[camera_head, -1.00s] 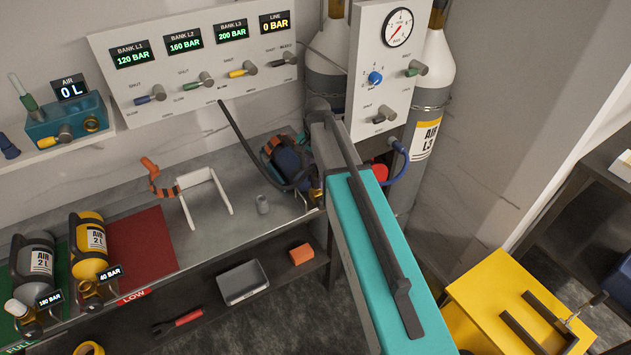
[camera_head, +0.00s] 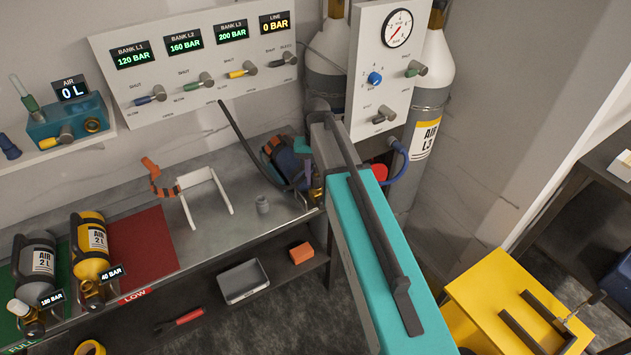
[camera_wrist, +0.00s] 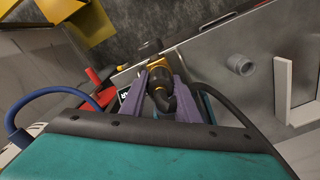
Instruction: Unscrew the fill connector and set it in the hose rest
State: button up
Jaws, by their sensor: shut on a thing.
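In the wrist view the two purple fingers of my gripper (camera_wrist: 160,76) are closed around the fill connector (camera_wrist: 160,95), a dark elbow-shaped piece at the end of a black hose (camera_wrist: 219,97). A brass fitting shows just beyond it; I cannot tell whether the threads are engaged.
A white frame (camera_head: 204,190) with orange straps stands left of the cup. Grey and yellow air cylinders (camera_head: 92,247) lie further left on coloured mats. Valve panels (camera_head: 200,70) stand behind the bench. Bare metal lies around the cup.

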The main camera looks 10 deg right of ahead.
jog(key=n, duration=0.4)
jog(key=shift+s, duration=0.15)
jog(key=shift+n, duration=1.7)
jog(key=o, duration=1.2)
jog(key=shift+c, duration=0.2)
jog(key=shift+m+p, duration=0.3)
